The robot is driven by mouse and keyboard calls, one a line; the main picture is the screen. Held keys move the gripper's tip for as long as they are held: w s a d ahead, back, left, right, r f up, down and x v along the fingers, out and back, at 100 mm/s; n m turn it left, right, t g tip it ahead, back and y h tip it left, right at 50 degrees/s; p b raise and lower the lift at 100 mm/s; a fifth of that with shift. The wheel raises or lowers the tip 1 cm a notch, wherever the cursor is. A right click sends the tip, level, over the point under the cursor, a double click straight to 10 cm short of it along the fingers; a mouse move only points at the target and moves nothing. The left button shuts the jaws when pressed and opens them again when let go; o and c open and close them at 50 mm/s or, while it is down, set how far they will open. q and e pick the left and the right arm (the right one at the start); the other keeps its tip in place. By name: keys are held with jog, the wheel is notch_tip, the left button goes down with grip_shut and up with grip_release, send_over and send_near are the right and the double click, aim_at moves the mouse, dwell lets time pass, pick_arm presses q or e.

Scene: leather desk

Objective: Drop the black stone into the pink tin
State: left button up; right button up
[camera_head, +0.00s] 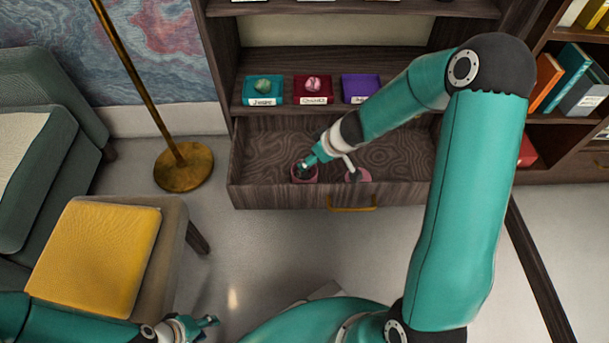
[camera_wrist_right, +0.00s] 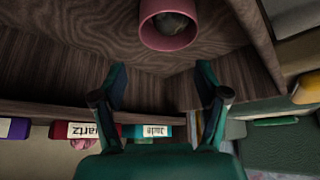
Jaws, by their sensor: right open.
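The pink tin (camera_head: 306,180) stands in the open drawer, near its front left. In the right wrist view the tin (camera_wrist_right: 168,40) shows its round opening, with a dark stone (camera_wrist_right: 176,24) inside, partly cut off by the picture's edge. My right gripper (camera_head: 304,164) is over the tin in the head view. In the wrist view its fingers (camera_wrist_right: 161,80) are spread with nothing between them, and the tin lies beyond the tips. My left gripper (camera_head: 208,327) is at the bottom left, apart from the drawer; its small fingers look spread and empty.
Another pink object (camera_head: 362,175), partly hidden by my right gripper, sits in the drawer (camera_head: 262,196). Labelled teal (camera_head: 263,101), dark red (camera_head: 311,100) and purple boxes stand on the shelf above. A brass floor lamp (camera_head: 183,166) and yellow-cushioned seat (camera_head: 95,255) are at left.

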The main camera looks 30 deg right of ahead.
jog(key=a+r+p, duration=0.3)
jog(key=r+p, duration=0.3)
jog(key=r, duration=0.3)
jog(key=w+a+r+m+p, duration=0.1)
jog(key=a+r+p, duration=0.2)
jog(key=r+p, duration=0.3)
jog(key=w+a+r+m+h+p, duration=0.1)
jog(key=a+r+p, duration=0.2)
jog(key=r+p, duration=0.4)
jog(key=shift+a+r, duration=0.4)
jog(key=shift+r, duration=2.9)
jog(key=shift+d, duration=0.1)
